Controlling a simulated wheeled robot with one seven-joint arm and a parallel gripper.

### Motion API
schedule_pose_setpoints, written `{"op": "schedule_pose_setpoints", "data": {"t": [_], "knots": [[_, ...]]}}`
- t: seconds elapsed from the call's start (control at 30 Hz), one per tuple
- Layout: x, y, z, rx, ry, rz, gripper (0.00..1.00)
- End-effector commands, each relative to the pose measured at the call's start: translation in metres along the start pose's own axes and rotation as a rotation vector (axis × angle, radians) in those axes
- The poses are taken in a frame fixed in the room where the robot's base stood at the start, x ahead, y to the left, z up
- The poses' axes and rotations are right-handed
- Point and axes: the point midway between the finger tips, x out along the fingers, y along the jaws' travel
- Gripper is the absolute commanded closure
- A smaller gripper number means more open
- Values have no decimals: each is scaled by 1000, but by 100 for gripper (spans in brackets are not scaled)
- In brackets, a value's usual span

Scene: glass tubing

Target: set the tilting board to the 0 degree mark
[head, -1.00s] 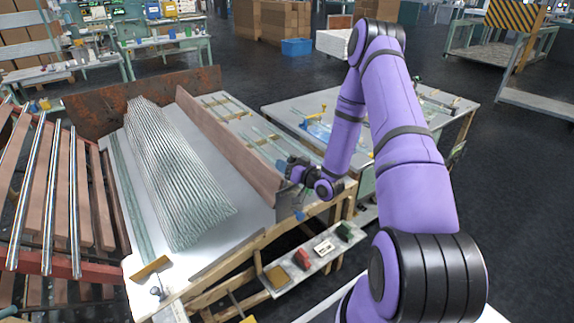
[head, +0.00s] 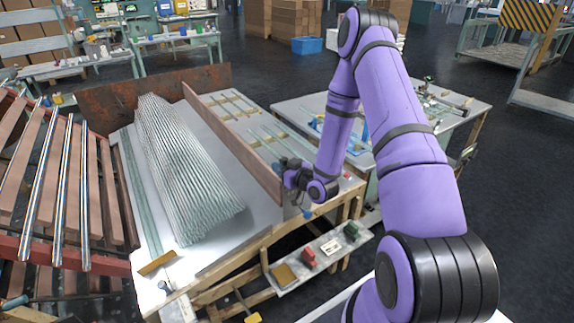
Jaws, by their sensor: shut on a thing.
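A long brown board (head: 230,135) stands on edge along the right side of a grey metal surface (head: 225,240). I take it for the tilting board, but cannot be sure. A bundle of thin glass tubes (head: 185,170) lies on the metal surface to its left. My gripper (head: 286,178) is at the near end of the brown board, close against it. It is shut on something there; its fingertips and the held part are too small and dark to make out. No degree scale or 0 mark can be read.
A rusty upright plate (head: 150,88) closes the far end. A rack with metal rods (head: 65,190) stands at left. A shelf with small coloured blocks (head: 320,250) is below my gripper. A table with tools (head: 300,108) stands behind my arm. Dark floor is open at right.

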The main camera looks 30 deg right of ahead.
Motion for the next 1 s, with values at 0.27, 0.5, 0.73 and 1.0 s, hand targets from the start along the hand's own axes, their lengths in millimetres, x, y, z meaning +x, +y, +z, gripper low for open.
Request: {"op": "schedule_pose_setpoints", "data": {"t": [0.27, 0.5, 0.73, 1.0], "knots": [[-2, 0, 2, 2, -5, 0, 70], [-1, 0, 1, 2, -3, 0, 49], [-6, 0, 1, 2, -4, 0, 49], [-50, 1, 1, 3, -6, 3, 49]]}}
